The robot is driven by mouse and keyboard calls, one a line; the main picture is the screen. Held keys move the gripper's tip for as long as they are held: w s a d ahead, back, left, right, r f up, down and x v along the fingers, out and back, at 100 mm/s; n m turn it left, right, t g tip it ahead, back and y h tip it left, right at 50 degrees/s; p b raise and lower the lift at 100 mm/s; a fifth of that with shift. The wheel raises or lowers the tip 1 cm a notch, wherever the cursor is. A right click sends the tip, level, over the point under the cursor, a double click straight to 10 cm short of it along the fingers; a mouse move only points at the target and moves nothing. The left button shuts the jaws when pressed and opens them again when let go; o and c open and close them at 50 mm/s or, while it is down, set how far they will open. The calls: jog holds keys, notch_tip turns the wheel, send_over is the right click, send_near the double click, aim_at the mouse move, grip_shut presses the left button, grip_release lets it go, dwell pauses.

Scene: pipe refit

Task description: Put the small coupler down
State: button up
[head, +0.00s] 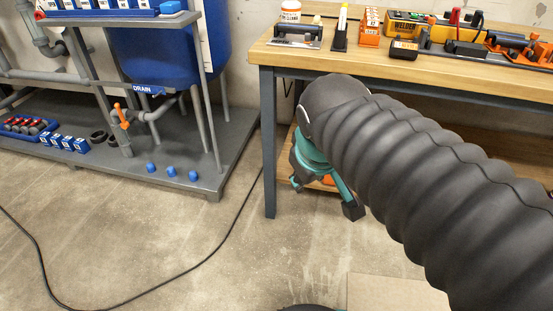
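My gripper (322,190), teal with dark finger pads, hangs low beside the front of the workbench, beyond my black sleeved arm. I cannot make out a small coupler for certain in this view.
The wooden workbench (300,58) carries a white jar, orange boxes, a yellow welder box (405,22) and tools. On the left, a grey skid (215,165) holds pipes, a blue tank, blue caps (170,174) and labelled boxes. A black cable crosses the open concrete floor.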

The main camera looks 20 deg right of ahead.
jog(key=s+a+f+m, duration=0.1)
jog(key=s+a+f+m+y, duration=0.1)
jog(key=s+f, duration=0.1)
jog(key=shift+s+a+f+m+t, duration=0.2)
jog(key=shift+a+f+m+t, duration=0.1)
jog(key=shift+a, duration=0.05)
